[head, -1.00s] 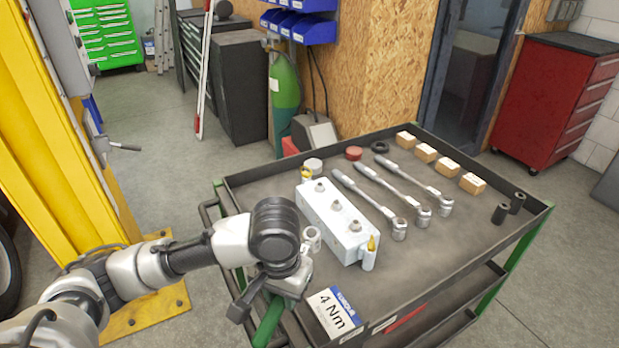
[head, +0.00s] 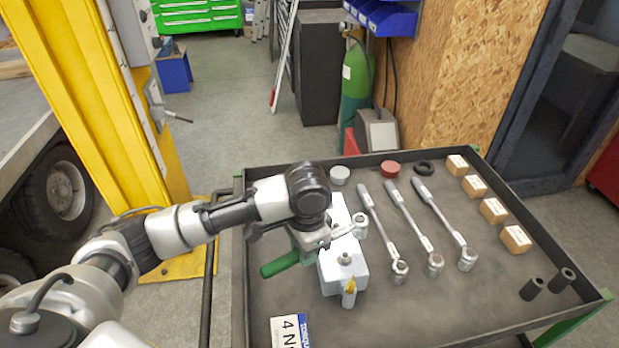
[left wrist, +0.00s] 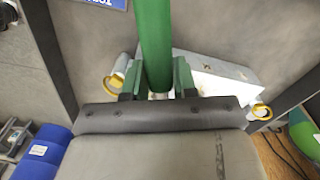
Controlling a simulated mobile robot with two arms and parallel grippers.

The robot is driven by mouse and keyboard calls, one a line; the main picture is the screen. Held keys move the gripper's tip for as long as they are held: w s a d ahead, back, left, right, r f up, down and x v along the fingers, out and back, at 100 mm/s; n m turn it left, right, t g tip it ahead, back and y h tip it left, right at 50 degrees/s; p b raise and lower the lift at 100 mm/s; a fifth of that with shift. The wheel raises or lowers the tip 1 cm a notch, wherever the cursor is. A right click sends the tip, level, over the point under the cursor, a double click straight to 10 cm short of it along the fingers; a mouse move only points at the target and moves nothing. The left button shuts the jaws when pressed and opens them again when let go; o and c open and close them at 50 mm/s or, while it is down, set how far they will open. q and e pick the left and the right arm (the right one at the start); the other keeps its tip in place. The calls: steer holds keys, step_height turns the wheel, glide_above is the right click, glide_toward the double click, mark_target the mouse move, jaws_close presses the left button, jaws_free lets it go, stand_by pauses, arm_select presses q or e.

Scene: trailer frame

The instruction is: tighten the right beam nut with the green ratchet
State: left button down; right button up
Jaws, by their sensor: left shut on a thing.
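The green ratchet (head: 280,264) is in my left gripper (head: 312,240), over the left part of the tool cart. Its green handle points left. A silver ring-shaped end (head: 360,224), apparently its head, shows on the right, over or beside the white block. In the left wrist view the green handle (left wrist: 155,40) passes between the two fingers of my left gripper (left wrist: 155,82), which are shut on it. The right beam nut cannot be made out in these views. My right gripper is not in view.
The dark cart tray (head: 420,318) holds a white block (head: 343,280) with studs, grey-handled ratchets (head: 410,215), small boxes (head: 494,210) and black sockets (head: 547,283). A yellow post (head: 90,110) and a wheeled vehicle (head: 60,195) stand left.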

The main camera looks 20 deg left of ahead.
arm_select(q)
steer(key=w+a+r+m+p, duration=0.1)
steer(key=w+a+m+p, duration=0.1)
steer(key=w+m+p, duration=0.2)
steer(key=w+a+r+m+t+y+p, duration=0.1)
steer(key=w+a+r+m+p, duration=0.1)
steer(key=w+m, duration=0.6)
steer(key=a+m+p, duration=0.1)
steer(key=m+p, duration=0.1)
steer(key=m, duration=0.2)
steer(key=shift+a+r, duration=0.15)
steer(key=shift+r, duration=0.15)
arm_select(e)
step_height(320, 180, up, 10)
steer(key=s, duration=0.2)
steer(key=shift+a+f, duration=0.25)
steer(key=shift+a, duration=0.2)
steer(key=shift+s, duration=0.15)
